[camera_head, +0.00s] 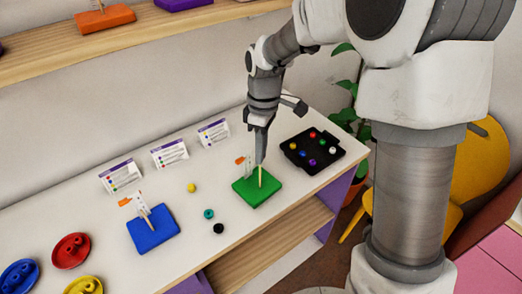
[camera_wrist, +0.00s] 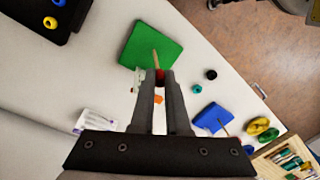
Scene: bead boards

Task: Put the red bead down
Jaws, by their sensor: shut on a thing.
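My gripper (camera_wrist: 160,84) is shut on the red bead (camera_wrist: 160,76), which shows between the fingertips in the wrist view. In the head view my gripper (camera_head: 260,160) points down over the green board (camera_head: 252,196), and I cannot make out the bead there. A thin wooden peg (camera_head: 260,176) stands on the green board; it also shows in the wrist view (camera_wrist: 155,59), just beyond the bead. I cannot tell whether the bead is around the peg or only beside or above it.
A black tray (camera_head: 335,158) with several beads stands right of the green board. Yellow (camera_head: 191,187), teal (camera_head: 208,213) and black (camera_head: 218,228) beads lie loose to the left. A blue board (camera_head: 152,237) with a peg and several coloured dishes are further left. Cards line the wall.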

